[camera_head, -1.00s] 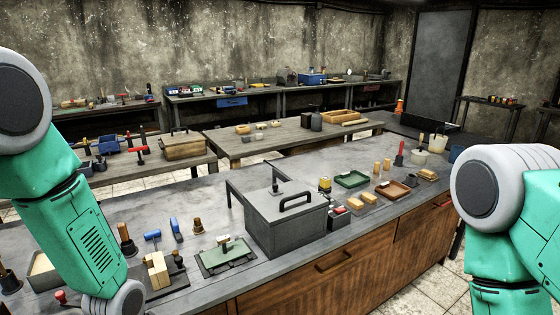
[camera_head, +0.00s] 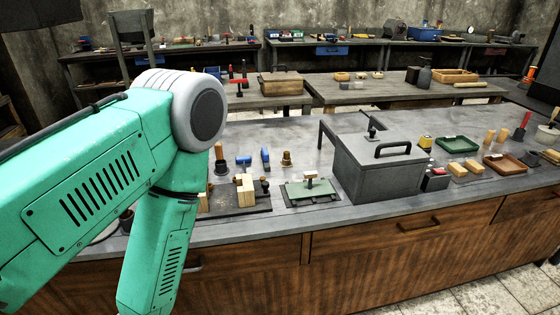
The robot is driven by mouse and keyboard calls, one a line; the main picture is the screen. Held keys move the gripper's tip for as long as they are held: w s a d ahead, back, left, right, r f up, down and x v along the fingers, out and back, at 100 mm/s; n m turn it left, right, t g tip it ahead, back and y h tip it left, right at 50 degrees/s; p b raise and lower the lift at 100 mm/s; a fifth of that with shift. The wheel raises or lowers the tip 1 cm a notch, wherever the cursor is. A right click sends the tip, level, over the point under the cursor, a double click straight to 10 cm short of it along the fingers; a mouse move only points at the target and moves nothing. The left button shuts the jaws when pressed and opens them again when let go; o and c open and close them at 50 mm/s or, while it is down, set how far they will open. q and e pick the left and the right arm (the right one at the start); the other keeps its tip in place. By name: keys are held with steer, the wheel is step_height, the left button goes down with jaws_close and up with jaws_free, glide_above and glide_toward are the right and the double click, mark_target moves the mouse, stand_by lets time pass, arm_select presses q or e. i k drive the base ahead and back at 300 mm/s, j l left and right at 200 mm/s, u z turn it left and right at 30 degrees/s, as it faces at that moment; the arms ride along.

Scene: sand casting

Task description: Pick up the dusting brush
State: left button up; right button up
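I cannot tell for sure which thing is the dusting brush. An upright wooden-handled tool (camera_head: 219,158) stands on the grey workbench (camera_head: 310,133) just right of my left arm, and a small brown knob-like thing (camera_head: 287,159) stands farther right. A red-handled upright tool (camera_head: 521,128) is at the far right of the bench. My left arm crosses the left of the view, but its gripper is out of view. My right arm and gripper are not in view.
A grey lidded metal box (camera_head: 378,170) stands mid-bench. Near it are a green plate (camera_head: 325,192), wooden blocks (camera_head: 244,189), blue tools (camera_head: 265,158), a green tray (camera_head: 457,145) and a brown tray (camera_head: 505,163). My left arm hides the bench's left part. Other tables stand behind.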

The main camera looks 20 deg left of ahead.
mark_target(127, 214)
steer(key=u, duration=1.75)
